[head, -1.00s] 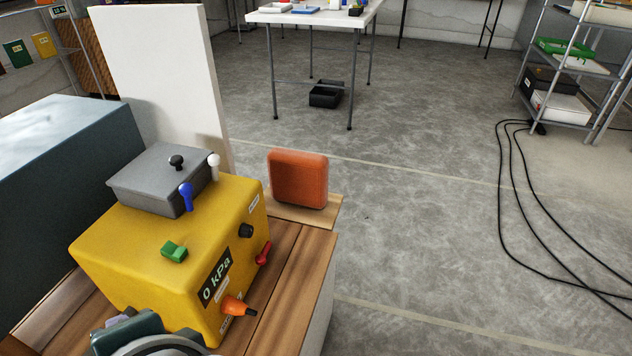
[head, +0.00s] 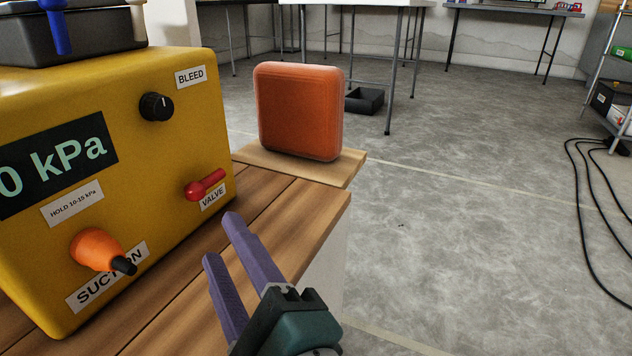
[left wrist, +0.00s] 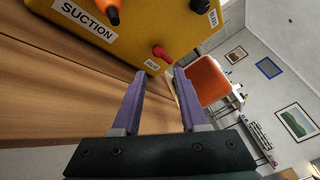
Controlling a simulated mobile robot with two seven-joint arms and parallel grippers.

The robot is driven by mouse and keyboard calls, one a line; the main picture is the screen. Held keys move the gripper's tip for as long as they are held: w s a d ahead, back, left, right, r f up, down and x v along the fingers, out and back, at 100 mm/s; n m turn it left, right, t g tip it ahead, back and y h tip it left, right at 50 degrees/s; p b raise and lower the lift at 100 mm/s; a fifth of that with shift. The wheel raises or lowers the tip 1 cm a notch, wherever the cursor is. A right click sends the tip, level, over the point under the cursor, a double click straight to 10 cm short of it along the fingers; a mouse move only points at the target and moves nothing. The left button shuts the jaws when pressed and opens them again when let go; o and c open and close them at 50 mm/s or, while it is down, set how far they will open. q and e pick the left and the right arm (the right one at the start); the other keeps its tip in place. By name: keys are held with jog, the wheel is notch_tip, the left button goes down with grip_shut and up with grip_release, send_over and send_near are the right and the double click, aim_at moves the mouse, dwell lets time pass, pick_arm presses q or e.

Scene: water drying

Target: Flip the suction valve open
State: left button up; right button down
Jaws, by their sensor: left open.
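The suction box is a yellow unit (head: 150,140) on the wooden bench. Its red valve lever (head: 206,185) sticks out of the front face above the VALVE label, tilted up to the right. The lever also shows in the left wrist view (left wrist: 160,52), ahead of the fingers. My left gripper (head: 220,240) is open and empty, its purple fingers just in front of and below the lever, apart from it. The display (head: 55,165) reads 0 kPa. An orange suction port (head: 97,249) with a dark tip and a black bleed knob (head: 156,107) are on the same face. My right gripper is not visible.
An orange block (head: 300,110) stands on a wooden board (head: 345,168) behind the box's right side. A grey tray (head: 80,35) sits on top of the box. The bench (head: 290,215) is bare near the gripper; open floor lies to the right.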

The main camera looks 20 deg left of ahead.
aim_at(198, 197)
pick_arm(q)
jog(key=b+x, duration=0.3)
jog(key=x, duration=0.6)
jog(key=shift+w+a, duration=0.1)
jog(key=shift+a, duration=0.3)
jog(key=shift+c, duration=0.3)
grip_shut()
